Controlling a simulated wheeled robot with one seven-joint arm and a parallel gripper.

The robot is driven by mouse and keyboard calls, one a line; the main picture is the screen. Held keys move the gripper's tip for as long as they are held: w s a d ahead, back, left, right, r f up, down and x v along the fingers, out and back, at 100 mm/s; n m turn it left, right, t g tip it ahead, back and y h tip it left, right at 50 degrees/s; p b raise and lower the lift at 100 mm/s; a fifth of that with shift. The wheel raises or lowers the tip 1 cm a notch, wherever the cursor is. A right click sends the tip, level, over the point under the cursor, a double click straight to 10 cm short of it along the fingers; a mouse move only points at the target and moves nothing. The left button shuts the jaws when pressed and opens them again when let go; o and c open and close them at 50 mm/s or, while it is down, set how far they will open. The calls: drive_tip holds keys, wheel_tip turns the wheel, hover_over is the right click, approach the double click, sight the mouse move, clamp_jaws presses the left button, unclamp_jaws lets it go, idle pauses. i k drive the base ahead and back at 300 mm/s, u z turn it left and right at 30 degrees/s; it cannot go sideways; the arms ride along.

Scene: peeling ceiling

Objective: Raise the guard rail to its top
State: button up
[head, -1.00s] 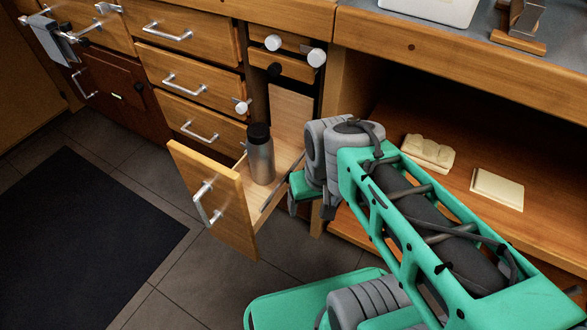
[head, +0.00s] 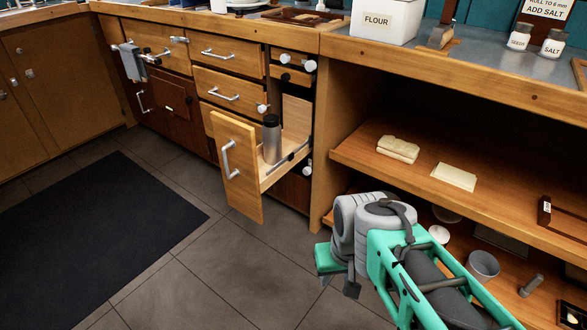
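The pull-out drawer (head: 235,168) stands open from the cabinet, with a wooden front and a silver bar handle. A thin dark rail (head: 287,161), which looks like the guard rail, runs low along the drawer's right side. A grey bottle with a black cap (head: 271,142) stands upright inside and hides part of the drawer. My gripper (head: 338,276) is at the lower middle of the head view, right of the drawer and apart from it. The grey wrist partly hides its fingers, so its opening is unclear. Nothing shows held in it.
An open shelf (head: 390,172) at right holds a pale block and a flat slab. A lower shelf has a grey cup (head: 483,264) and other small items. A wooden post (head: 330,130) stands between drawer and shelves. The tiled floor in front of the drawer is clear; a dark mat (head: 90,230) lies left.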

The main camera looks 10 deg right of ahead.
sight(290, 157)
drive_tip(key=u, duration=0.6)
drive_tip(key=i, duration=0.6)
drive_tip(key=u, duration=0.55)
